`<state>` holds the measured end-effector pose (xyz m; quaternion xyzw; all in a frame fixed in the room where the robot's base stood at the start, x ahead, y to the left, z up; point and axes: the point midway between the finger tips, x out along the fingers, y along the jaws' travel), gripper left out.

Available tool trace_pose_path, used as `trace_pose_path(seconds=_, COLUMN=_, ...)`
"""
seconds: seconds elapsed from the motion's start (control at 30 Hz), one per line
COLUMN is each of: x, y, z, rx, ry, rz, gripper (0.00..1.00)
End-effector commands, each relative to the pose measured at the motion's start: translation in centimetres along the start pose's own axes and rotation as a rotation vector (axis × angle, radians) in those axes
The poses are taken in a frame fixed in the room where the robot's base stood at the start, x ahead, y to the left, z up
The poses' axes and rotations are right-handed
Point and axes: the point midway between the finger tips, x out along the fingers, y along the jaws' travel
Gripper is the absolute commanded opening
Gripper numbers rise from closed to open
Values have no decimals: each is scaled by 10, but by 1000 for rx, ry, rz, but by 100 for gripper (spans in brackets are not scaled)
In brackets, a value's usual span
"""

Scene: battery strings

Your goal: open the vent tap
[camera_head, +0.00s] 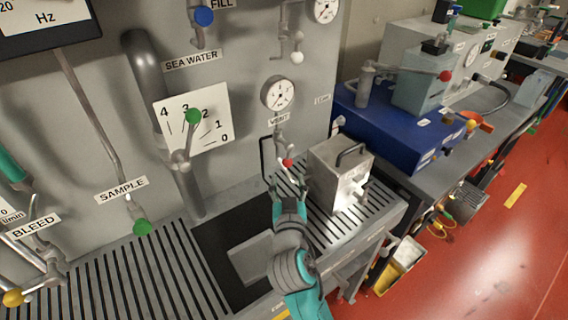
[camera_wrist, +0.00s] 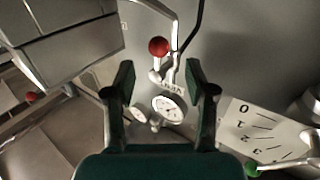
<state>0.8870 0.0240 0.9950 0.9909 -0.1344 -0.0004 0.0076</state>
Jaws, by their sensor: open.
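The vent tap (camera_head: 281,146) sits on the grey panel below the VENT label (camera_head: 279,119) and a round gauge. Its lever ends in a red ball (camera_head: 288,163). In the wrist view the red ball (camera_wrist: 158,46) shows beyond the fingertips, roughly midway between them sideways, with the tap's pipe beside it. My gripper (camera_head: 289,189) is just below the red ball in the head view. In the wrist view my gripper (camera_wrist: 160,76) has its two dark green fingers spread, with nothing between them. Whether a finger touches the lever cannot be told.
A metal box with a handle (camera_head: 340,175) stands close to the right of my gripper on the slatted tray. A green-knobbed lever (camera_head: 193,116) on a numbered scale is to the left. A dark recess (camera_head: 212,236) lies below left. The blue bench unit (camera_head: 385,125) is farther right.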

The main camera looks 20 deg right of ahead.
Motion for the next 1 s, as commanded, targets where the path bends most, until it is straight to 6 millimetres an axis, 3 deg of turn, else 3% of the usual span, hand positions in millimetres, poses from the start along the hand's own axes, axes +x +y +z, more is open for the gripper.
trace_pose_path(seconds=0.2, x=41, y=1, z=0, rx=0, ry=0, rz=2, gripper=55)
trace_pose_path(seconds=0.4, x=65, y=0, z=0, rx=1, ry=0, rz=1, gripper=55)
trace_pose_path(seconds=0.83, x=75, y=0, z=0, rx=0, ry=-1, rz=0, gripper=55)
trace_pose_path(seconds=0.87, x=75, y=0, z=0, rx=0, ry=-1, rz=0, gripper=53)
trace_pose_path(seconds=1.0, x=74, y=0, z=0, rx=0, ry=-1, rz=0, gripper=18)
